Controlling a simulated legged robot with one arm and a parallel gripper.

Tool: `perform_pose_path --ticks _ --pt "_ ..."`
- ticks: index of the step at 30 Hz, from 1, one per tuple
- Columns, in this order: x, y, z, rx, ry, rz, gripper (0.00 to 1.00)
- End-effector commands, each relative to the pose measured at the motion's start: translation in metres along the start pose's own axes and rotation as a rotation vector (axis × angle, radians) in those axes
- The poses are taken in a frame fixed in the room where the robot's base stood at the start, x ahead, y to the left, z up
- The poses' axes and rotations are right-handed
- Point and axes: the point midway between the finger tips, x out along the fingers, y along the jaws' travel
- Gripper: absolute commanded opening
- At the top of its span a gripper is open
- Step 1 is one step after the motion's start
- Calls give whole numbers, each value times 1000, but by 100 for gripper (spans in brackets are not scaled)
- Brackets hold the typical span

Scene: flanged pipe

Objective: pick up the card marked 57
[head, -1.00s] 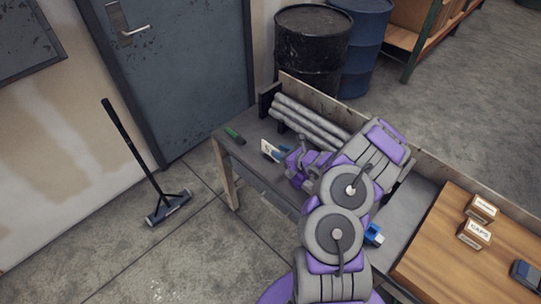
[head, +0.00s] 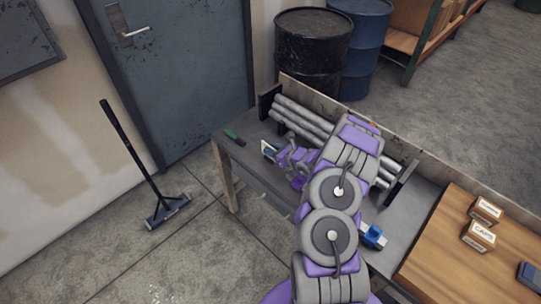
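A small white card (head: 268,149) with a bluish edge shows at the left part of the grey workbench (head: 238,154), just left of my gripper. Its marking is too small and too turned to read. My gripper (head: 281,157), purple and grey, is low over the bench at the card's right side. The fingertips are small and partly merge with the card, so I cannot tell whether they touch it or are open or shut. My arm hides much of the bench's middle.
A green object (head: 233,138) lies at the bench's left end. Grey pipes (head: 304,118) are racked along the back. A blue-and-white object (head: 373,237) lies right of my arm. A wooden board (head: 441,249) bears two labelled boxes (head: 479,236). Barrels (head: 312,58) stand behind.

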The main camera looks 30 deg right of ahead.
Motion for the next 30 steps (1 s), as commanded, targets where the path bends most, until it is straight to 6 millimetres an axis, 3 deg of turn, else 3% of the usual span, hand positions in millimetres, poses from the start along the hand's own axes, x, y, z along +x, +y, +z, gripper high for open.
perform_pose_path --ticks 9,22,30 --pt "0 0 0 0 0 0 0" --pt "-1 0 3 -1 -1 0 0" --pt "-17 0 42 -1 -5 0 0"
